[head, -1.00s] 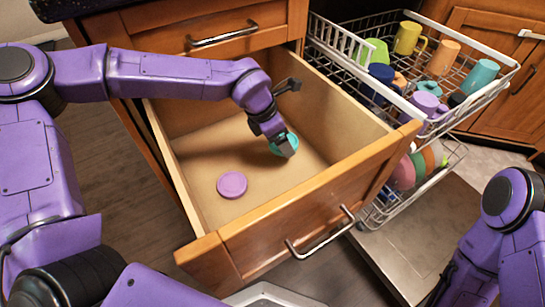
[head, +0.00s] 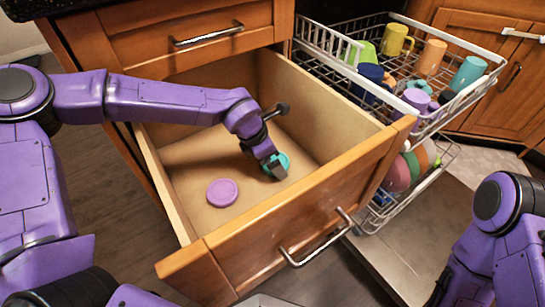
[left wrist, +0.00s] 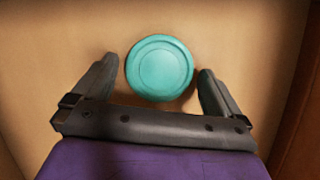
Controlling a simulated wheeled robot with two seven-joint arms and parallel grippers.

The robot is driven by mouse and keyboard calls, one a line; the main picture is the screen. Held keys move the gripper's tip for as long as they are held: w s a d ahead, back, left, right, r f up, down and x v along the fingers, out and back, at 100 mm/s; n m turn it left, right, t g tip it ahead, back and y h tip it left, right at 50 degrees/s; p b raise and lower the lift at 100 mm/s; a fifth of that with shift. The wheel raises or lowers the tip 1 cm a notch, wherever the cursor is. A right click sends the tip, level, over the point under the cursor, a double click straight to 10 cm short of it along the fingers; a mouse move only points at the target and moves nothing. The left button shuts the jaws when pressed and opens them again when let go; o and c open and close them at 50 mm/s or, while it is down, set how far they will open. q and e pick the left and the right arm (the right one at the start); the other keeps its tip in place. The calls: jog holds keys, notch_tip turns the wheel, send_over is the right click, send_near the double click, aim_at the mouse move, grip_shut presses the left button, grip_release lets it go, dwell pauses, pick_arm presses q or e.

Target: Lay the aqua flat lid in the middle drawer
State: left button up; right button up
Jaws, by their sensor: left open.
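The aqua flat lid (head: 282,160) lies in the open middle drawer (head: 185,207), partly hidden by my left gripper in the head view. My left gripper (head: 277,168) reaches down into the drawer at the lid. In the left wrist view the aqua lid (left wrist: 159,68) lies flat on the drawer floor, between and just beyond the spread fingertips of the left gripper (left wrist: 158,76), with a gap on each side. The fingers do not grip it. My right arm shows at the lower right, but its gripper is out of the picture.
A purple lid (head: 222,192) lies on the drawer floor, left of the aqua lid. A closed drawer (head: 190,25) is above. The pulled-out dishwasher rack (head: 440,120) with several cups stands to the right. The drawer floor around the lids is clear.

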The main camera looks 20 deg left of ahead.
pick_arm(q)
jog(key=p+v, duration=0.4)
jog(key=v, duration=0.8)
jog(key=shift+p, duration=0.4)
jog(key=shift+w+d, duration=0.1)
